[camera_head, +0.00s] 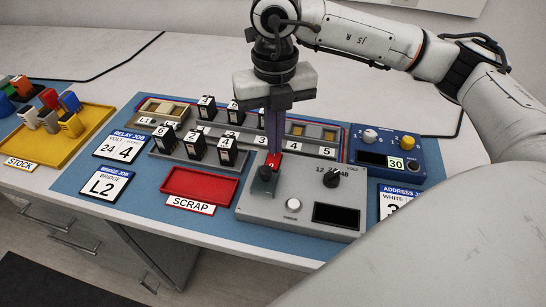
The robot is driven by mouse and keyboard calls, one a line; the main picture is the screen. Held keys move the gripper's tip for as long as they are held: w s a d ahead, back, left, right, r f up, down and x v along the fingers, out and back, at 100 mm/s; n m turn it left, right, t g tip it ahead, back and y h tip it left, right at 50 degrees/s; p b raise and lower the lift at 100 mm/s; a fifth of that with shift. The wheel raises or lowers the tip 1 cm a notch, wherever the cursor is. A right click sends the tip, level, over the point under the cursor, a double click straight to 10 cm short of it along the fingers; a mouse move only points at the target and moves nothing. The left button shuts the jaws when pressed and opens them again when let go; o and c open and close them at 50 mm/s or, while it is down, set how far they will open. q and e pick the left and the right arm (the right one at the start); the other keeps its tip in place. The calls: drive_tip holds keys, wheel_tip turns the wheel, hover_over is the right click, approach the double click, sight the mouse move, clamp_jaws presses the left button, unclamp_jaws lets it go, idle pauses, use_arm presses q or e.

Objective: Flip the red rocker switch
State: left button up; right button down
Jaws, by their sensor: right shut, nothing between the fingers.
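The red rocker switch (273,161) sits at the upper left of a grey control panel (280,215), partly hidden by my gripper. My right gripper (272,148) points down from above with its fingers shut and empty. Its fingertips are right at the rocker; I cannot tell whether they touch it. A dark green block (264,181) stands on the panel just in front of the rocker. My left gripper is not in view.
The panel also has a black knob (331,179), a white button (293,205) and a dark display (336,216). A red scrap tray (200,185) lies left. Several black relays (196,144) stand behind it. A blue box (388,150) with knobs is right. A yellow stock tray (58,148) is far left.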

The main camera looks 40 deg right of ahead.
drive_tip(key=shift+f+b, duration=0.65)
drive_tip(key=shift+f, duration=0.2)
drive_tip(key=shift+r, duration=0.2)
wheel_tip(320, 180, up, 7)
drive_tip(key=p, duration=0.5)
idle(0.4)
drive_tip(key=shift+s+f, duration=0.1)
drive_tip(key=shift+f, duration=0.1)
